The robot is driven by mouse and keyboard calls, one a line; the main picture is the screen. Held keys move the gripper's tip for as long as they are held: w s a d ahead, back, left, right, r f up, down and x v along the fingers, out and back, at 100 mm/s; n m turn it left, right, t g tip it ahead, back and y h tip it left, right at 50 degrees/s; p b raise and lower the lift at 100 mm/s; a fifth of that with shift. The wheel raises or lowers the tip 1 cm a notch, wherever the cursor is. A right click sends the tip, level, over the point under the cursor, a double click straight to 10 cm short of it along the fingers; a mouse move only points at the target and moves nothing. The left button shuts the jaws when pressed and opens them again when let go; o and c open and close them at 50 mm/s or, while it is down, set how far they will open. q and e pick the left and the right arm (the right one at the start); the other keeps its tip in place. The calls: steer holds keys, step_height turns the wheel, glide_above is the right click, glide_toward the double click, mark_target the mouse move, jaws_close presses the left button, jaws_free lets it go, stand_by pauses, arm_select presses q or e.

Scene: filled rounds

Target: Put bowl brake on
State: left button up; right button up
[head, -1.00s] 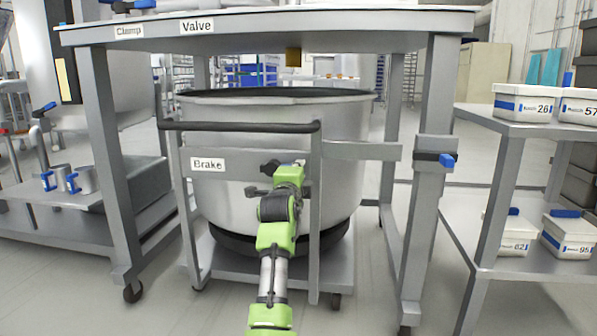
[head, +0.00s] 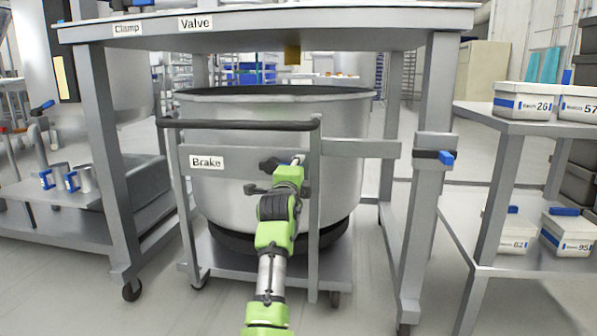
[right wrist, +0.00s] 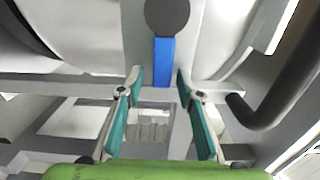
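The large grey bowl (head: 235,128) sits upright on a wheeled trolley under the table in the head view. A "Brake" label (head: 206,162) is on the trolley's crossbar. My right gripper (head: 263,178) is in front of the bar, right of the label. In the right wrist view, my right gripper (right wrist: 159,78) is open, with its teal-padded fingers spread. A blue lever (right wrist: 164,62) with a dark round hub lies between and just beyond the fingertips, apparently untouched. In the head view the lever is hidden behind my gripper. My left gripper is not in view.
The trolley's black push handle (head: 240,125) runs above the brake bar and also shows in the right wrist view (right wrist: 280,75). The table (head: 270,32) overhangs the bowl. A blue-handled clamp (head: 446,157) is on the table leg at right. Shelves with white boxes stand further right.

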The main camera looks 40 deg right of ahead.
steer(key=v, duration=0.7)
steer(key=shift+s+a, duration=0.15)
steer(key=shift+s, duration=0.05)
